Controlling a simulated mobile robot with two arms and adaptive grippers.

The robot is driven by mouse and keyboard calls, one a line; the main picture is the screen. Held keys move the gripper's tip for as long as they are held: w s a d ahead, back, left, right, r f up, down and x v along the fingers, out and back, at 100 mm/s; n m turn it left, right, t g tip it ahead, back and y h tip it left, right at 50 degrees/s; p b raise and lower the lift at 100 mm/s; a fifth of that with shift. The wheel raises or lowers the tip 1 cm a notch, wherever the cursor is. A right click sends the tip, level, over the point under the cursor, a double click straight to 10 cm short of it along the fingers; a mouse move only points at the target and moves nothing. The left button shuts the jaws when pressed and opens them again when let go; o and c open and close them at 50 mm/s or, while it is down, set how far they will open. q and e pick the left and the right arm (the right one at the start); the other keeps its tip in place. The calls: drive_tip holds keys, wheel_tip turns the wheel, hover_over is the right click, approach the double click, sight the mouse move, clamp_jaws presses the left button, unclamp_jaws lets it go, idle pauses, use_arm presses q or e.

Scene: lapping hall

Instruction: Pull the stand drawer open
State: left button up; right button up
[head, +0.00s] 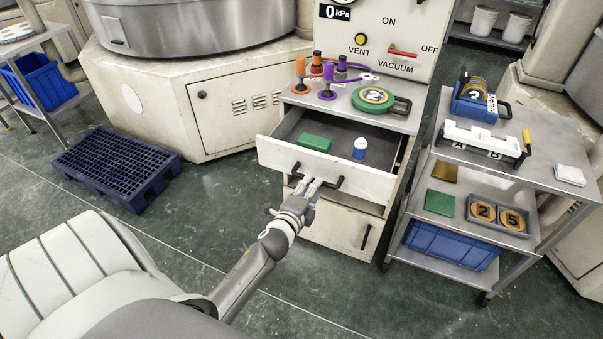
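The stand drawer (272,151) is pulled out of the white stand below the vacuum panel. Inside it lie a green block (314,143) and a small blue bottle with a white cap (360,148). The drawer's dark bar handle (333,184) is on its front face. My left gripper (312,185) is at this handle, with its fingers reaching to the handle's left part. Whether the fingers are closed around the bar is too small to tell. My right gripper is not in view.
A metal cart (441,147) with trays stands close to the drawer's right. A lower cabinet door (339,223) with a handle is under the drawer. A blue pallet (117,163) lies on the floor at left. The floor between pallet and stand is clear.

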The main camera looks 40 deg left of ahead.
use_arm(q)
drive_tip(key=v, duration=0.7)
drive_tip(key=shift+s, duration=0.2)
drive_tip(key=s+d+f+n+g+h, duration=0.15)
drive_tip(key=s+f, duration=0.25)
drive_tip(key=f, duration=0.6)
drive_tip(key=s+d+f+n+g, duration=0.3)
drive_tip(key=s+f, duration=0.1)
drive_tip(key=f, duration=0.5)
drive_tip(key=s+d+f+n+g+h, duration=0.1)
drive_tip(key=s+d+f+n+g, duration=0.3)
drive_tip(key=f, duration=0.6)
drive_tip(key=s+f+n+g, duration=0.1)
drive_tip(key=s+f+g, duration=0.1)
drive_tip(key=s+f, duration=0.3)
drive_tip(key=s+d+f+n+g, duration=0.1)
drive_tip(key=s+f, duration=0.4)
drive_tip(key=s, duration=0.8)
drive_tip(key=s+d+f+n+g+h, duration=0.1)
drive_tip(key=s+f, duration=0.3)
drive_tip(key=s, duration=0.5)
drive_tip(key=shift+s+f+n+g, duration=0.2)
drive_tip(key=shift+f+n+g, duration=0.2)
drive_tip(key=shift+n+g, duration=0.35)
